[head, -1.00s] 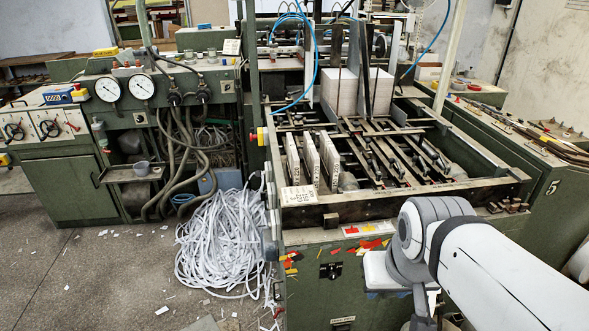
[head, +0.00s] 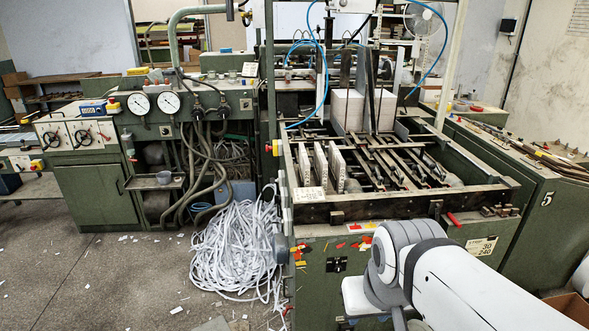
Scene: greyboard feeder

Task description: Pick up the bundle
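Three slim upright bundles of pale board stand side by side at the left of the feeder bed in the head view: a left one (head: 305,164), a middle one (head: 320,165) and a right one (head: 337,167). I cannot tell which one the task means. They stand apart from each other, with a small label card in front of the left one. My white and grey arm reaches in from the lower right, in front of the feeder and nearer than the bundles. My gripper's fingers do not show.
Taller white stacks (head: 349,108) stand behind. Blue hoses (head: 318,60) hang over the back left. A heap of white strips (head: 235,250) lies on the floor to the left.

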